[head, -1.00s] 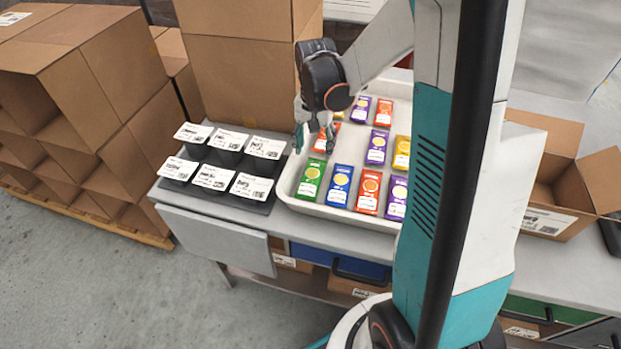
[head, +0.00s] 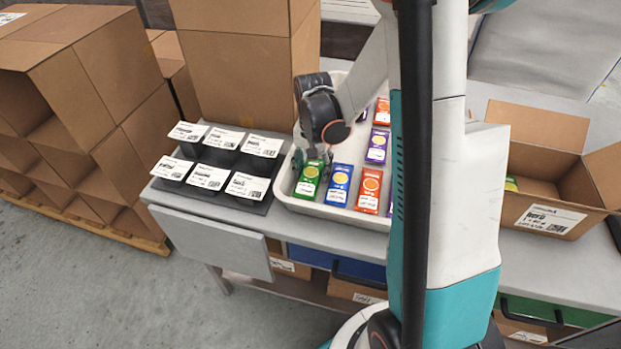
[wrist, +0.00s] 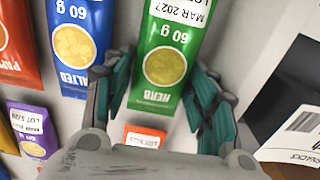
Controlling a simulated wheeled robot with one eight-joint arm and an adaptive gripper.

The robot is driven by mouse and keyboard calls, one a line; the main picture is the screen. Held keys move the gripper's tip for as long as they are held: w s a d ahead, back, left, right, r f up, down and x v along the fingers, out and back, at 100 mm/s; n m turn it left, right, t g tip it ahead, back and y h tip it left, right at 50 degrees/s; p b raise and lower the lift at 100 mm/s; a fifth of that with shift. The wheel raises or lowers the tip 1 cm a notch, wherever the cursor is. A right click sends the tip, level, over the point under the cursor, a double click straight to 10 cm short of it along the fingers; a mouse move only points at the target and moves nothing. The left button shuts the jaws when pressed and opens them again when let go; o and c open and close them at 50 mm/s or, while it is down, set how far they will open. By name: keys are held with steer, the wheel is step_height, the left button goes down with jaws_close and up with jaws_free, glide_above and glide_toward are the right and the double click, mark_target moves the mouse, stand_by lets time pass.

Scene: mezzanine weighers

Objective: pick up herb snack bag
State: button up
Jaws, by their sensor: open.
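The green herb snack bag (head: 308,183) lies at the near left corner of the white tray (head: 333,218), beside a blue bag. In the wrist view the herb bag (wrist: 165,50) shows its "HERB" and "60 g" print upside down. My gripper (wrist: 160,85) is open, with one finger on each side of the bag's HERB end and nothing held. In the head view my gripper (head: 314,166) is low over the far end of the bag and hides part of it. I cannot tell whether the fingers touch it.
The blue bag (head: 339,184) is close beside the herb bag, with a red-orange bag (head: 369,190) further right. An orange bag (wrist: 145,137) lies behind it. Black tubs with white labels (head: 246,186) stand left of the tray. An open carton (head: 548,211) stands at the right.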

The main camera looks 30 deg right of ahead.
steer(key=c, duration=0.7)
steer(key=shift+r, duration=0.1)
